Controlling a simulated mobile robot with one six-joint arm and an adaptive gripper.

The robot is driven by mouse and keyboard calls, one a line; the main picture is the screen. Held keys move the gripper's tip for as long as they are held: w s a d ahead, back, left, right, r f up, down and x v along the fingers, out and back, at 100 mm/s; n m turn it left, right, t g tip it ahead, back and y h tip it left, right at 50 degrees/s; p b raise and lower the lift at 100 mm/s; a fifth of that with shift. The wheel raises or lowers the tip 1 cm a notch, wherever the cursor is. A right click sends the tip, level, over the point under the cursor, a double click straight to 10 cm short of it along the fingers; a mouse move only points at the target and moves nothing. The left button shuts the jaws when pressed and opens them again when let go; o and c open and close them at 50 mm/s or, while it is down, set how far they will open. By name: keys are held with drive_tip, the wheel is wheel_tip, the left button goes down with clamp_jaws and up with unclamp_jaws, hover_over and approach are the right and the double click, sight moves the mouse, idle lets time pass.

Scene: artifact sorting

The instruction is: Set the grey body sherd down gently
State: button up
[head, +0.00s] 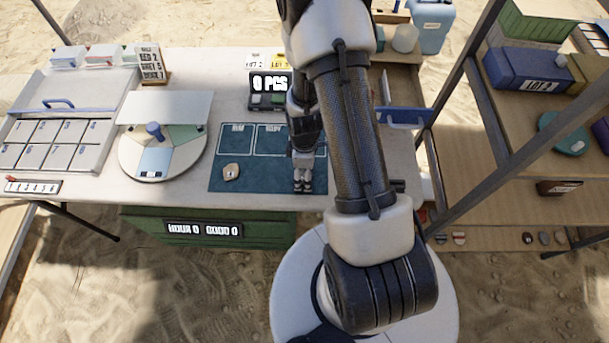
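My gripper (303,186) points down over the right part of the dark teal mat (262,184), low and near its front edge. Its fingertips look close together, but the view is too small to show whether anything is between them or whether they touch the mat. I cannot make out a grey body sherd at the gripper. A pale beige piece with a dark spot (231,172) lies on the mat's left part, apart from the gripper.
Left of the mat are a round sectioned turntable (128,169) with a blue knob and a compartment tray (20,155). Shelves with boxes (527,69) stand at right. My arm hides the table's right middle.

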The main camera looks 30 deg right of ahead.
drive_tip(key=shift+c, duration=0.5)
drive_tip(key=c, duration=0.9)
drive_tip(key=shift+r, duration=0.15)
